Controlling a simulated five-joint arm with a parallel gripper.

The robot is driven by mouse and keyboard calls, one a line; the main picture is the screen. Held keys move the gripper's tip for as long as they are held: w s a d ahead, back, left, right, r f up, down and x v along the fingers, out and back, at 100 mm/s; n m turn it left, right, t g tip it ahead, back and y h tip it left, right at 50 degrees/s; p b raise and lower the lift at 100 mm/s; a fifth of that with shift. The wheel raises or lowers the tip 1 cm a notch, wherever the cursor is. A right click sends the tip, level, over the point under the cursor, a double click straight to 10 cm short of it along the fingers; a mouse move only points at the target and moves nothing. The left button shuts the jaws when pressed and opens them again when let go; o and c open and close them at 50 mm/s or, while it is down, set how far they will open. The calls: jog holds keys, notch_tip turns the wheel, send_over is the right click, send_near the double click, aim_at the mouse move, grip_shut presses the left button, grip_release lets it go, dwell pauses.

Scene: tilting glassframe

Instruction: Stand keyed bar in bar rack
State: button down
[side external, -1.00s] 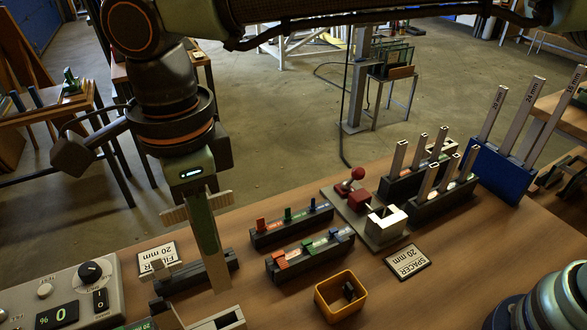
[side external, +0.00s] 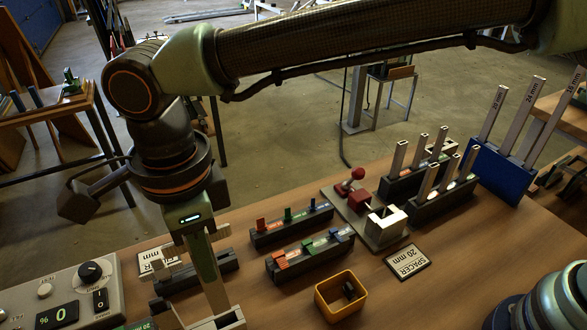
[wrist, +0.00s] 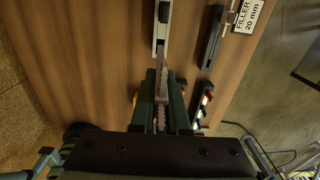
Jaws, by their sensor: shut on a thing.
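My gripper (side external: 206,268) points down at the front left of the bench and is shut on a pale grey bar. The bar (side external: 217,297) sticks out below the fingers, its lower end close to a grey block (side external: 228,318) at the picture's bottom edge. In the wrist view my gripper (wrist: 162,105) grips the bar between green fingers, and the bar reaches toward a grey slotted piece (wrist: 163,22). I cannot tell whether they touch. A blue rack (side external: 497,175) at the right holds tall upright bars marked in millimetres; it looks like the bar rack.
A control box (side external: 85,290) stands left of my gripper. A dark holder (side external: 170,287) with a FILLER card (side external: 158,256) lies just behind it. Small dark racks (side external: 310,260), a yellow bin (side external: 341,295) and a red-handled fixture (side external: 385,228) stand to the right. Open wood lies at the front right.

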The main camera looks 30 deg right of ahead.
aim_at(216, 294)
jog(key=shift+f, duration=4.25)
dwell(0.3)
jog(key=c, duration=0.8)
grip_release()
jog(key=shift+c, duration=0.2)
jog(key=shift+r, duration=0.1)
notch_tip(216, 294, up, 12)
jog(key=shift+f, duration=0.1)
